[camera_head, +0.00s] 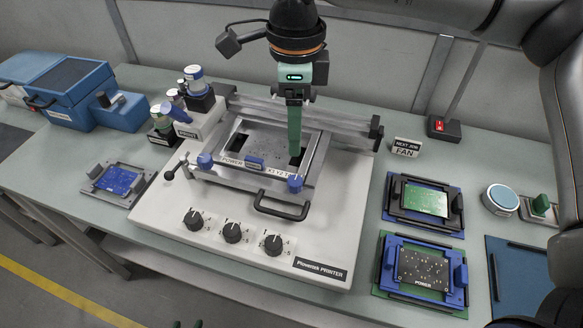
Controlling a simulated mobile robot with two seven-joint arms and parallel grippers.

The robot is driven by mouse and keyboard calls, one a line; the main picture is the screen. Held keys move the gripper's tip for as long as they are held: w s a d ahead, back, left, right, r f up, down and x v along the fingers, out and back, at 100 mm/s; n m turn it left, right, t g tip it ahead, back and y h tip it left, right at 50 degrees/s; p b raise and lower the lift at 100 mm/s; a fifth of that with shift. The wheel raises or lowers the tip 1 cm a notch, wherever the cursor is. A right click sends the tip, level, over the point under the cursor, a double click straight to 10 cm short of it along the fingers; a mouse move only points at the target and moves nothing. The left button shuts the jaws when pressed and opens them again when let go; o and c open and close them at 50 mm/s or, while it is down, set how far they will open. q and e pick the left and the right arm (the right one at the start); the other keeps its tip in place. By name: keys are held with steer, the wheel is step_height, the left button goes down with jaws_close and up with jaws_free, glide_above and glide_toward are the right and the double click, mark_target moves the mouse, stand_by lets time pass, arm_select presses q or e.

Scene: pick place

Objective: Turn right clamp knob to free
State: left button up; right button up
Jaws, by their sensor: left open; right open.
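The right clamp knob (295,184) is a small blue knob at the front right corner of the printer's metal frame (318,152). A similar blue left knob (205,161) sits at the front left corner. My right gripper (295,151) comes down from above with green fingers seen nearly edge-on. It is open and empty, and its tips appear just behind the right knob in the picture, apart from it; their height is hard to tell. Only two green tips of my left gripper (187,324) show at the bottom edge; it is open, far from the knobs.
The white printer base (335,225) has a black handle (281,208) and several black dials in front. Boards in blue fixtures (425,260) lie at right. A blue machine (75,85) and bottles stand at left. My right arm runs along the top and right edge.

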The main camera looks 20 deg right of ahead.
mark_target(294, 180)
step_height(294, 180, down, 12)
steer(key=shift+p, duration=0.35)
steer(key=shift+c, duration=0.3)
jaws_close()
